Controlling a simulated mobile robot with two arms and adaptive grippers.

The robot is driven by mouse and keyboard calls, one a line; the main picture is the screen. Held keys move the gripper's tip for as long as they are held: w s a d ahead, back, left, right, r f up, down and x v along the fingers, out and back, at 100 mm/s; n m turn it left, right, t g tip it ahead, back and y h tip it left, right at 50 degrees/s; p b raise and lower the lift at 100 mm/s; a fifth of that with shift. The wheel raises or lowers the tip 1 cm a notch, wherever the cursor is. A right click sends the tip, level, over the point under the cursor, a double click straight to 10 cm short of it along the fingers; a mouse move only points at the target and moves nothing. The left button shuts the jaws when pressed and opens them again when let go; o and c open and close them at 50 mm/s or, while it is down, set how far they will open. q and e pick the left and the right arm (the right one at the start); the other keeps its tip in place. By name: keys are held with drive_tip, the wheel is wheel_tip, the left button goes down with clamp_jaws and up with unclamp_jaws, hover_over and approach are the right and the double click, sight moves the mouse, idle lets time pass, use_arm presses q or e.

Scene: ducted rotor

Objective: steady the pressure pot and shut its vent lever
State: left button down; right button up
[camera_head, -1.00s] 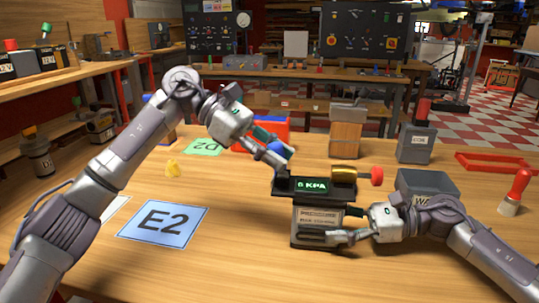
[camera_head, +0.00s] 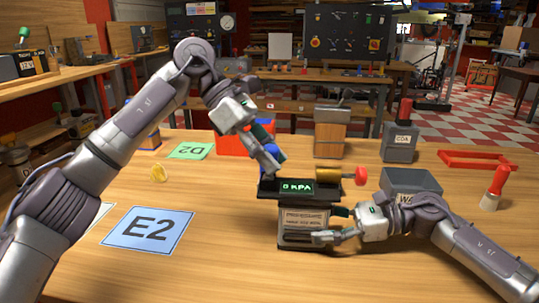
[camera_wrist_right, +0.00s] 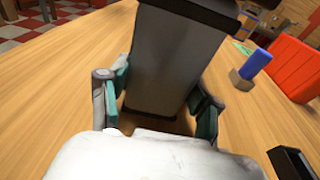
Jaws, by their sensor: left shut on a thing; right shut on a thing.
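The pressure pot (camera_head: 305,219) stands upright on the wooden table, its dark top reading 0 KPA (camera_head: 298,188). A yellow cylinder (camera_head: 327,173) and a red knob (camera_head: 361,175) stick out at its upper right; this looks like the vent lever. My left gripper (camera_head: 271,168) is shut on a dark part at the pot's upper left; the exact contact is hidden. My right gripper (camera_head: 325,237) is shut on the pot's lower body from the right. In the right wrist view, the pot's grey body (camera_wrist_right: 170,62) stands between the right gripper's (camera_wrist_right: 160,105) teal pads.
A red bin (camera_head: 232,145) and a blue cylinder on a wooden block (camera_wrist_right: 255,64) are behind the pot.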

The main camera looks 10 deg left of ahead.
use_arm(q)
drive_tip(key=shift+f, duration=0.1)
drive_tip(key=c, duration=0.9)
unclamp_jaws()
drive_tip(key=shift+o, duration=0.2)
drive_tip(key=v, duration=1.2)
use_arm(e)
drive_tip(key=o, duration=1.1)
